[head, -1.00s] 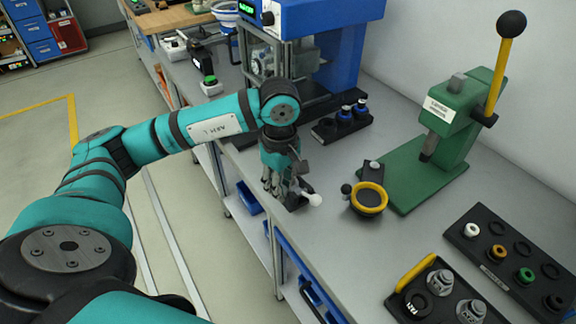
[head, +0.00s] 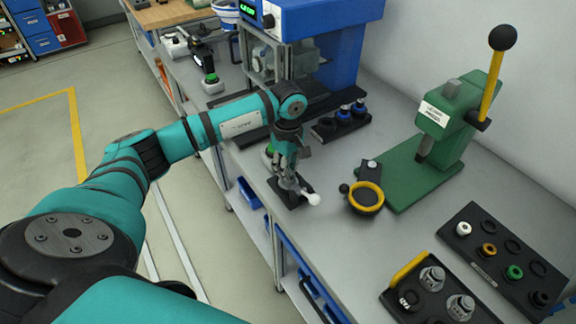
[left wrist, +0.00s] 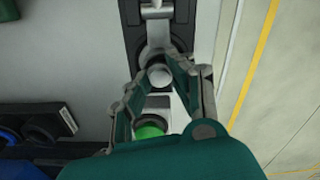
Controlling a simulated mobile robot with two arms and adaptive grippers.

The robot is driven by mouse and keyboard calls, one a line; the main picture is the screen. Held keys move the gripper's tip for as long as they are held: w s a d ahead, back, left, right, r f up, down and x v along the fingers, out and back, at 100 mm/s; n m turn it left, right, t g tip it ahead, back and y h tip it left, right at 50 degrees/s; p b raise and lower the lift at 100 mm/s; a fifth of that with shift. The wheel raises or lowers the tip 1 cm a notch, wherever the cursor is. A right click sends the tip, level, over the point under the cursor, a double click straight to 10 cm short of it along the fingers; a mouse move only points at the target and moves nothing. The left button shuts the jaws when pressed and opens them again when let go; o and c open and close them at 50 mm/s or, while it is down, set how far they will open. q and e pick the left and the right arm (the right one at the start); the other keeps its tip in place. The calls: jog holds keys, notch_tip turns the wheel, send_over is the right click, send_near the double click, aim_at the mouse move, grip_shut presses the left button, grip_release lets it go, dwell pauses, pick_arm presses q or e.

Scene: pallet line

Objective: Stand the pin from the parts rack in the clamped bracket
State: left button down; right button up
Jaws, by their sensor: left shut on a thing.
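My left gripper (head: 287,181) points down over a dark fixture (head: 302,203) near the front edge of the bench. In the left wrist view, the fingertips (left wrist: 160,72) close around a round, light grey piece, which looks like the end of the pin (left wrist: 160,76). A grey metal bracket (left wrist: 158,35) lies just beyond it on the black base. My fingers hide the pin's lower end, so I cannot tell whether it is seated. My right gripper is out of view.
A black rack (head: 327,130) with blue-topped parts stands behind the gripper, by the blue press (head: 338,45). A green-topped button (head: 268,152) is close on the left. A yellow-rimmed bowl (head: 366,197), green lever press (head: 447,115) and part trays (head: 470,218) stand right.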

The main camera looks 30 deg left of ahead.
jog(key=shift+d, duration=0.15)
pick_arm(q)
jog(key=shift+f, duration=0.2)
jog(key=c, duration=1.1)
grip_release()
jog(key=shift+c, duration=0.2)
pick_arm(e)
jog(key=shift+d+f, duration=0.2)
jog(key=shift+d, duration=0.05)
pick_arm(q)
jog(key=shift+r, duration=0.1)
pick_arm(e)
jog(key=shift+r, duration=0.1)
pick_arm(q)
jog(key=shift+r, duration=0.25)
notch_tip(320, 180, up, 12)
jog(key=b, duration=0.2)
jog(key=shift+b, duration=0.4)
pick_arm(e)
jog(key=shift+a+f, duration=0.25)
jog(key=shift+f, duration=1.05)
pick_arm(q)
jog(key=shift+f, duration=0.15)
